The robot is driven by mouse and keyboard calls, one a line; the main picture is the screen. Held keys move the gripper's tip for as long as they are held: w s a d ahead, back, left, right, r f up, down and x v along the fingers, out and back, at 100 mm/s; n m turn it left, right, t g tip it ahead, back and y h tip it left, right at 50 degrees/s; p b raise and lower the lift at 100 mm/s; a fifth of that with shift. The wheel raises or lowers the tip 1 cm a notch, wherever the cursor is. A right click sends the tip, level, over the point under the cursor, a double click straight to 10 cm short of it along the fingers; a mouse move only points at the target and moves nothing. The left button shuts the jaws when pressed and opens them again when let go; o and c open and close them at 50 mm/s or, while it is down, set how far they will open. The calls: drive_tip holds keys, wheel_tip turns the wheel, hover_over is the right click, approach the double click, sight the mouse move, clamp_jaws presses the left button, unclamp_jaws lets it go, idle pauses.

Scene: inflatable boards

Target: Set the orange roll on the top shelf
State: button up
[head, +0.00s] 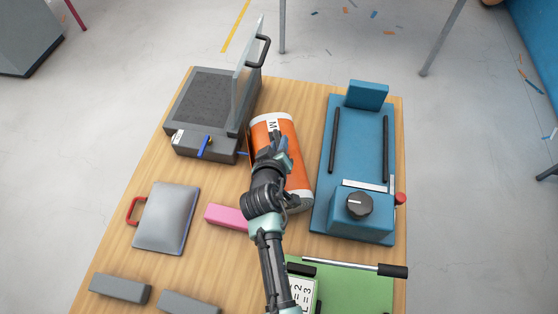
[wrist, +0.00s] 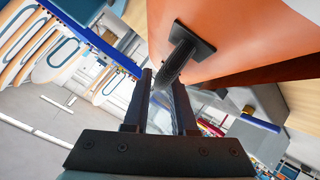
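The orange roll (head: 291,151), with white ends and black lettering, is on the wooden table between the grey machine and the blue machine. In the wrist view, the roll (wrist: 240,25) fills the upper right, and a black handle (wrist: 178,58) on a square plate sticks out from it. My gripper (wrist: 163,82) has its two fingers apart, with the handle's end at the tips. Whether they touch it I cannot tell. In the head view, my gripper (head: 278,150) is over the roll and hides part of it. I cannot make out the top shelf in either view.
The table (head: 168,270) is crowded. A grey machine (head: 212,105) with an upright clear panel stands left of the roll, and a blue machine (head: 352,150) right. A pink block (head: 226,216), a grey board (head: 168,218), grey blocks (head: 120,288) and a green board (head: 355,288) lie nearer.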

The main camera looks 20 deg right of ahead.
clamp_jaws()
idle(1.4)
